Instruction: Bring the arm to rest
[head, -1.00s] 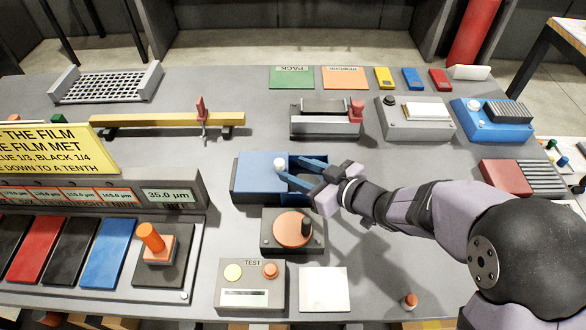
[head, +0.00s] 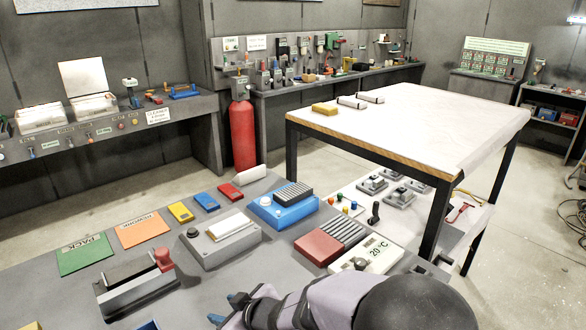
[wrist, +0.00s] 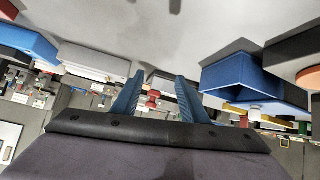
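My gripper (head: 232,310) shows at the bottom edge of the head view, partly cut off, with my arm running right from it. In the wrist view the two blue fingers of my gripper (wrist: 158,97) stand apart with nothing held between them. The blue box (wrist: 240,78) with an open side is right of the fingers in the wrist view, apart from them. Only a sliver of that box shows at the bottom of the head view.
The grey bench holds a blue device (head: 284,208), a red ribbed block (head: 320,248), a grey unit (head: 220,240) and a red-knobbed fixture (head: 135,287) near my arm. A white-topped table (head: 420,125) stands behind. A red extinguisher (head: 242,130) stands beyond the bench.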

